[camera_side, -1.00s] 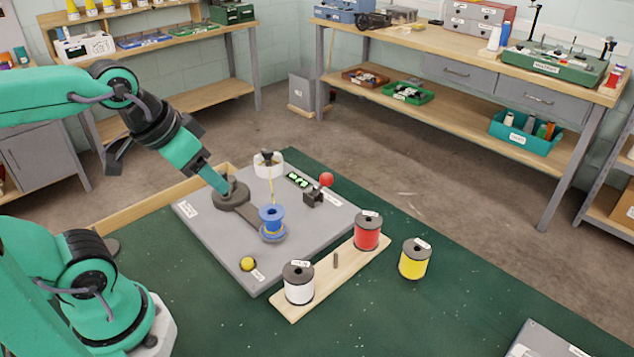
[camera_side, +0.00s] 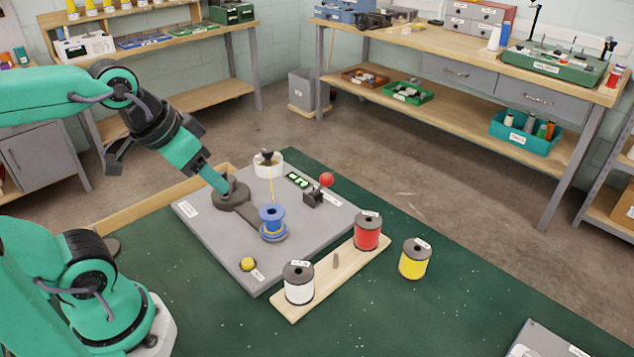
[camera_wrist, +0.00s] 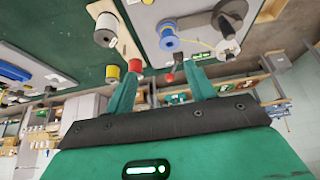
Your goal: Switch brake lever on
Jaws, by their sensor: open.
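The brake lever shows as a red ball knob (camera_side: 326,180) beside a small black block (camera_side: 313,197) at the board's far right edge. The red knob also shows in the wrist view (camera_wrist: 170,77), between the two fingers in the picture. My gripper (camera_side: 219,186) points down over the left part of the grey board (camera_side: 200,222), in front of a dark round hub (camera_side: 238,198) in the side view. In the wrist view my gripper (camera_wrist: 163,88) has its green fingers wide apart, with nothing held between them. Whether the fingers touch the hub is unclear.
A blue spool (camera_side: 272,218), a white round part (camera_side: 268,163), a green-lit display (camera_side: 298,180) and a yellow button (camera_side: 247,264) are on the board. White (camera_side: 299,288) and red (camera_side: 367,233) spools stand on a wooden strip; a yellow spool (camera_side: 413,262) stands on the green mat.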

